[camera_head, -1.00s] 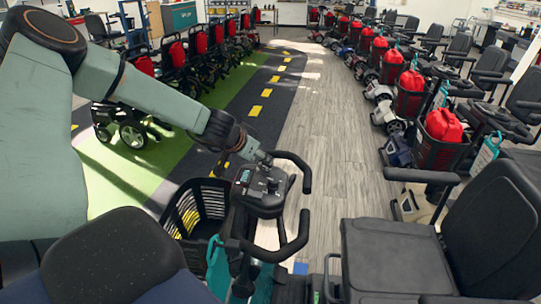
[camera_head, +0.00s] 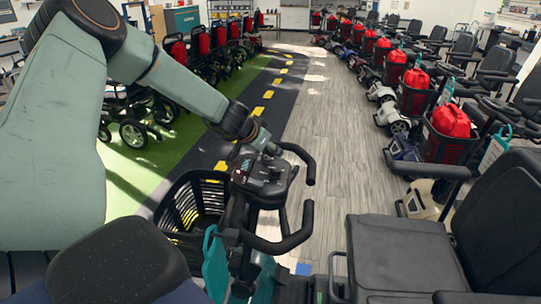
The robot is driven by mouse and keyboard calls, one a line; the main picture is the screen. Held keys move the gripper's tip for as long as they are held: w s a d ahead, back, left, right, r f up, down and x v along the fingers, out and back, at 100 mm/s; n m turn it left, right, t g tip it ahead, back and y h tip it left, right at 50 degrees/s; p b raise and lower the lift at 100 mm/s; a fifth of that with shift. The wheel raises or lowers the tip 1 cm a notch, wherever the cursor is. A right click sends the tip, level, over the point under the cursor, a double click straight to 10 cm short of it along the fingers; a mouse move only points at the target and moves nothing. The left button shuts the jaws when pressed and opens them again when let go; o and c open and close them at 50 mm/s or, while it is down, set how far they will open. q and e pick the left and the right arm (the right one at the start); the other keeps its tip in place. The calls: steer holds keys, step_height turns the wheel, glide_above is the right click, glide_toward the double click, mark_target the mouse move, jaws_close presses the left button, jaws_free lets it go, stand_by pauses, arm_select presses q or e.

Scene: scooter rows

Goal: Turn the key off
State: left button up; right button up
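A scooter's black control console (camera_head: 262,180) stands in the middle, with a small lit display on its left side and looped handlebars (camera_head: 285,240) at its right. The key cannot be made out at this size. My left arm comes in from the left, and my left gripper (camera_head: 266,148) is at the far edge of the console, pointing down at it. Its fingers are small and partly merged with the dark console, so I cannot tell whether they are open or whether they touch a key. My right gripper is not in view.
A black basket (camera_head: 188,210) hangs in front of the console. A black scooter seat (camera_head: 400,255) is at the lower right. Rows of scooters with red bags (camera_head: 450,121) line the right, and wheelchairs stand at the back left. The grey floor aisle (camera_head: 335,150) is clear.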

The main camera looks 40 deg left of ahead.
arm_select(q)
steer(key=shift+w+f, duration=0.2)
steer(key=shift+f, duration=0.05)
steer(key=shift+w+f+b, duration=0.1)
steer(key=shift+w+b, duration=0.05)
steer(key=shift+b, duration=0.2)
steer(key=shift+w+a+f, duration=0.35)
steer(key=shift+s+d+r, duration=0.15)
steer(key=shift+d+r, duration=0.05)
steer(key=shift+d, duration=0.05)
steer(key=shift+r, duration=0.1)
steer(key=shift+c, duration=0.8)
steer(key=shift+a+f, duration=0.15)
steer(key=shift+f, duration=0.05)
steer(key=c, duration=1)
